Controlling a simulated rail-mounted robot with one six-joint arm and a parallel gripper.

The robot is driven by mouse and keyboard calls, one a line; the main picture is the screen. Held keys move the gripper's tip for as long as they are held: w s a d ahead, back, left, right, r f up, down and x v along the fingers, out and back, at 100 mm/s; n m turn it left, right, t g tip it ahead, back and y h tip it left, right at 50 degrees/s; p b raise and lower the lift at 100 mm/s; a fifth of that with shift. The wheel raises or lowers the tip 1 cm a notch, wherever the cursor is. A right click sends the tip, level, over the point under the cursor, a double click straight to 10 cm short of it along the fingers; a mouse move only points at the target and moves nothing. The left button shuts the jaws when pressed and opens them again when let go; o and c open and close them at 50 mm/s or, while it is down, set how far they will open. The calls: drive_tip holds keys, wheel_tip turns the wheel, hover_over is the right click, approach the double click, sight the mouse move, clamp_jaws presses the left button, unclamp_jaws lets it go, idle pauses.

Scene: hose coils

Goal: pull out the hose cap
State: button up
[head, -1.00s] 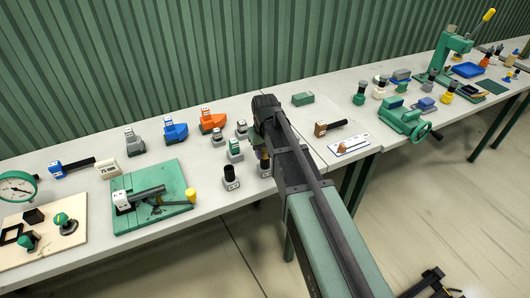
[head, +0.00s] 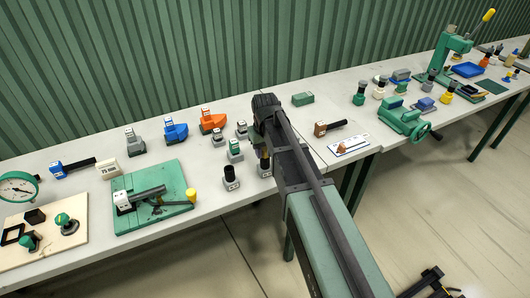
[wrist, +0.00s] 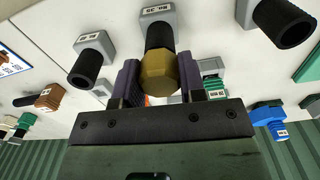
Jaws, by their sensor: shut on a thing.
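The hose cap (wrist: 158,74) is a brass-yellow faceted piece on the end of a short black hose (wrist: 159,37). The hose comes out of a grey labelled block (wrist: 157,13) at the top of the wrist view. My gripper (wrist: 158,82) has one dark finger on each side of the cap and is shut on it. The cap appears still in line with the hose; whether there is a gap between them cannot be told. In the head view my arm hides most of the gripper, and the block (head: 265,171) shows just below it.
Similar grey blocks with black hose stubs (head: 231,176) stand close by on the white bench. Orange (head: 211,120) and blue (head: 175,131) blocks stand behind to the left. A green fixture (head: 125,187) lies farther left. A brown block (head: 320,129) lies to the right.

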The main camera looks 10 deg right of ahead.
drive_tip(key=shift+r+p, duration=1.3)
wheel_tip(320, 180, up, 7)
drive_tip(key=p, duration=0.6)
drive_tip(key=shift+f+p, duration=0.2)
drive_tip(key=shift+p, duration=0.1)
drive_tip(key=shift+f, duration=0.15)
